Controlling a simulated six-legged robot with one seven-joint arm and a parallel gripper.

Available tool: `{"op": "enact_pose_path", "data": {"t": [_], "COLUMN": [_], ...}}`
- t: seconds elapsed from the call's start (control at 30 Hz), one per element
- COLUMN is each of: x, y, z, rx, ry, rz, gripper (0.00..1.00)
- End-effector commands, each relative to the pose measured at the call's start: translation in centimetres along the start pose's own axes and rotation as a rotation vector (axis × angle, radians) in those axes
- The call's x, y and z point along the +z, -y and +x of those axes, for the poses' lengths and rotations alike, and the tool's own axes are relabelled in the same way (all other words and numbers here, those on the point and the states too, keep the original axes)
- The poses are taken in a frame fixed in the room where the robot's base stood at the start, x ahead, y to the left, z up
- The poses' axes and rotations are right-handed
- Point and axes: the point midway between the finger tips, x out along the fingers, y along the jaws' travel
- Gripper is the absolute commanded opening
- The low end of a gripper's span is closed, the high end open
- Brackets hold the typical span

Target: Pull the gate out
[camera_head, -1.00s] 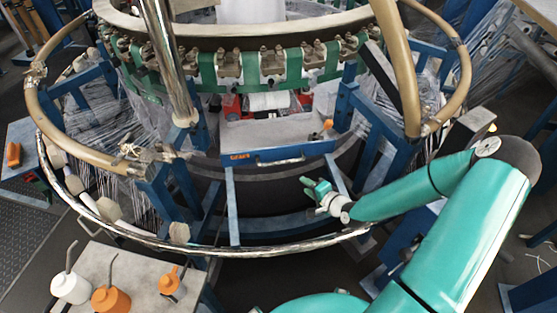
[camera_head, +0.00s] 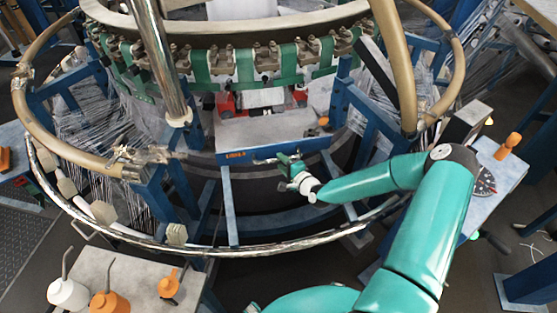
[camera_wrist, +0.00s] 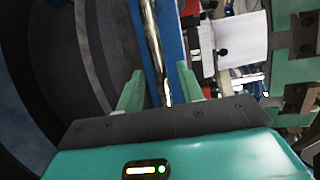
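The gate is a blue panel (camera_head: 235,158) with a grey flat top, at the front of the loom's ring, with a chrome bar handle along its front. My gripper (camera_head: 280,160) is at the gate's front, over the right part of the handle. In the wrist view my gripper (camera_wrist: 160,78) has its two green fingers apart. The chrome bar (camera_wrist: 152,45) runs between them in the picture, with the blue panel (camera_wrist: 172,40) beside it. I cannot tell whether the fingers touch the bar. My gripper hides part of the handle in the head view.
A table (camera_head: 105,262) with oil cans stands at front left. A blue stand (camera_head: 505,165) with an orange knob is on the right. Space in front of the gate looks open.

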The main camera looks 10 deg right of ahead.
Motion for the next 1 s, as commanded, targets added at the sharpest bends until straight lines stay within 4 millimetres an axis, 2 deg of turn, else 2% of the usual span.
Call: {"op": "enact_pose_path", "data": {"t": [0.1, 0.2, 0.5, 0.57, 0.7, 1.0], "x": [0.1, 0.1, 0.0, 0.0, 0.0, 0.0], "y": [0.0, 0.1, 0.0, 0.0, 0.0, 0.0], "z": [1.8, 2.6, 2.9, 2.9, 2.9, 2.8], "rx": [-0.001, -0.001, 0.0, 0.0, 0.0, 0.0], "ry": [0.001, 0.001, 0.001, 0.0, 0.0, 0.0], "rz": [-0.001, -0.001, 0.0, -0.001, -0.001, -0.001], "gripper": [0.37, 0.37, 0.37, 0.28, 0.0, 0.0]}}
